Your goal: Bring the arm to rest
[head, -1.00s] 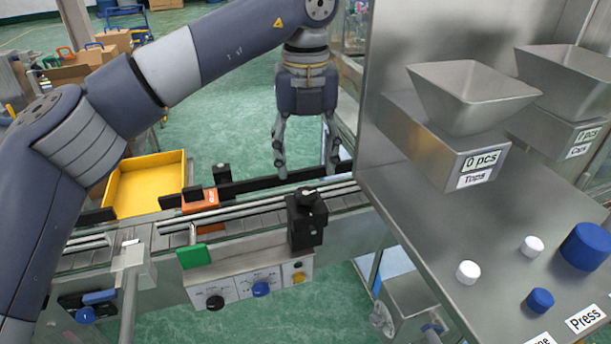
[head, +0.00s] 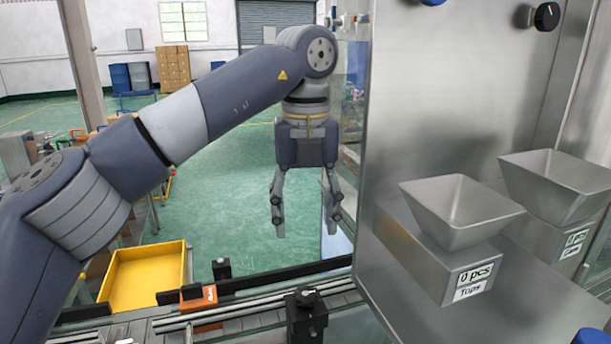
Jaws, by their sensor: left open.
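My left gripper (head: 305,210) hangs with its fingers pointing down in the head view, open and empty. It is above and behind the conveyor (head: 240,312), left of the steel machine's side panel. Nothing is between its fingers. My left arm reaches in from the left edge, bent at the elbow. My right gripper is not in view.
The steel machine (head: 450,95) fills the right side, with a hopper labelled "0 pcs Tops" (head: 462,212) and a second hopper (head: 560,185). A yellow bin (head: 147,280) stands left behind the conveyor. An orange block (head: 199,298) sits at the conveyor. Open green floor lies behind.

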